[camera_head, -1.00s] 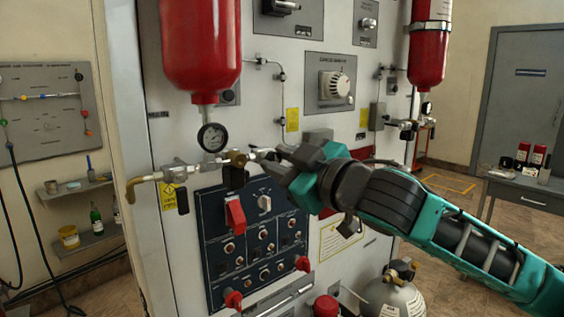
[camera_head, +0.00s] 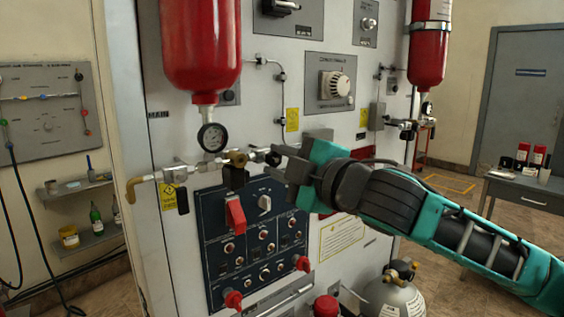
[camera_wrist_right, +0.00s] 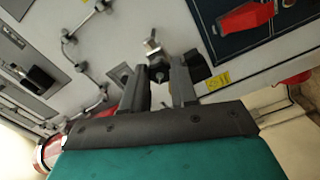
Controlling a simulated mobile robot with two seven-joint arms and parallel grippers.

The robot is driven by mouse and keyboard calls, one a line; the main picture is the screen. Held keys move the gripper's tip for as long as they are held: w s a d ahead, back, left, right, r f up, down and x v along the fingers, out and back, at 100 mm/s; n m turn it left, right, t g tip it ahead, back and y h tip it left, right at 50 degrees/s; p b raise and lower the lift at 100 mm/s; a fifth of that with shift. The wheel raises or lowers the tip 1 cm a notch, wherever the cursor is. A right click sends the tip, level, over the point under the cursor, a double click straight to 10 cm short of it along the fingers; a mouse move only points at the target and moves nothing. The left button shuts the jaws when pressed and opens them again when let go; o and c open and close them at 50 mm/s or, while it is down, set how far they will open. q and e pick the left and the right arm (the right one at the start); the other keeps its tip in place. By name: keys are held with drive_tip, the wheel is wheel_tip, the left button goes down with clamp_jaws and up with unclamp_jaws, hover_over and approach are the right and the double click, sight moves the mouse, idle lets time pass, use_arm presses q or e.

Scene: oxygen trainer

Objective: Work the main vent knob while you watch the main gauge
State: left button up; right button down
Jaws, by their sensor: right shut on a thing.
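The main gauge (camera_head: 212,137) is a small round white dial with a black rim. It hangs below a large red cylinder on the panel's left side; its needle is too small to read. A brass valve fitting (camera_head: 236,158) sits just below and right of it. The small dark main vent knob (camera_head: 273,158) is at the right end of this pipe run. My right gripper (camera_head: 280,160) comes in from the right and is shut on this knob. In the right wrist view the knob (camera_wrist_right: 158,72) shows between the two fingers, partly hidden. My left gripper is not in view.
A dark control panel with a red switch cover (camera_head: 235,214) lies below the valve. The red cylinder (camera_head: 201,45) hangs above the gauge. A grey gas bottle (camera_head: 394,297) stands on the floor below my arm.

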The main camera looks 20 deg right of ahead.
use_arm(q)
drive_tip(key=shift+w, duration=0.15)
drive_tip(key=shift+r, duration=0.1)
use_arm(e)
drive_tip(key=c, duration=0.9)
unclamp_jaws()
use_arm(q)
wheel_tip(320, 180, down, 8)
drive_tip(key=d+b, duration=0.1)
drive_tip(key=b, duration=0.9)
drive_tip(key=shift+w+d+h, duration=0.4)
use_arm(e)
drive_tip(key=v, duration=1.3)
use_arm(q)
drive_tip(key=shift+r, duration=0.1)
